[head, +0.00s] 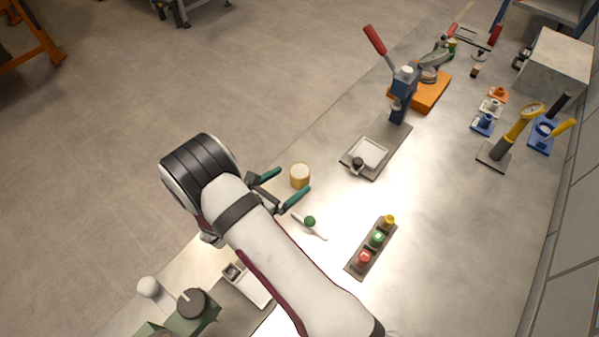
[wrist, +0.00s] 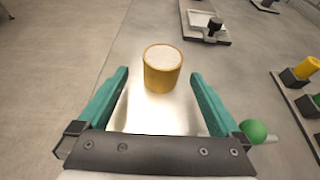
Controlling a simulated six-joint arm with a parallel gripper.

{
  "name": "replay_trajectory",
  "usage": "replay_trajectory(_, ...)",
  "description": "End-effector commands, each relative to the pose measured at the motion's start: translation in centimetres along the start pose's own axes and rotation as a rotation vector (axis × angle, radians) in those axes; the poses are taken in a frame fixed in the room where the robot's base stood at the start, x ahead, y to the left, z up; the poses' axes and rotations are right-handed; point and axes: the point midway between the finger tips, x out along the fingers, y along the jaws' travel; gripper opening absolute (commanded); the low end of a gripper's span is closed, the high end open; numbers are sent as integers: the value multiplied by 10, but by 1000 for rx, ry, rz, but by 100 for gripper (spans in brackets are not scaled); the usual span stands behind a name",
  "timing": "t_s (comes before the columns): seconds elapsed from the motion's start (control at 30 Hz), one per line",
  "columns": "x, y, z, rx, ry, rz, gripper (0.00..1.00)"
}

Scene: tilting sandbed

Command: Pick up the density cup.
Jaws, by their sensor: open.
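The density cup looks like a small brass-yellow cylinder with a pale top (head: 300,176), upright on the metal bench near its left edge. In the wrist view the cup (wrist: 163,69) stands ahead of my gripper, roughly centred between the fingers and beyond their tips. My gripper (head: 285,185) has two teal fingers, spread wide and empty. In the wrist view the gripper (wrist: 160,82) shows both fingers apart, with bare bench between them. The fingers do not appear to touch the cup.
A green ball on a white stick (head: 310,222) lies beside the right finger. A rack with yellow, green and red knobs (head: 372,246) is to the right. A plate with a white tray (head: 367,153) lies beyond the cup. The bench's left edge is close to the cup.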

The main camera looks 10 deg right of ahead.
Motion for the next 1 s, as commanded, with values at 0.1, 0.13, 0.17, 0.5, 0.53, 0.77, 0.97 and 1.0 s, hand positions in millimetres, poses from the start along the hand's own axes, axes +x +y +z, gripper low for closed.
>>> replay_trajectory(0.1,25,-3,2,2,0,-6,100)
replay_trajectory(0.13,31,-4,2,2,0,-6,100)
replay_trajectory(0.17,36,-3,2,2,0,-5,100)
replay_trajectory(0.5,49,-3,2,2,1,-2,95)
replay_trajectory(0.53,49,-3,2,2,1,-2,89)
replay_trajectory(0.77,48,-3,2,2,0,-3,48)
replay_trajectory(0.97,48,-3,2,2,0,-3,12)
replay_trajectory(1.0,48,-3,2,2,0,-3,5)
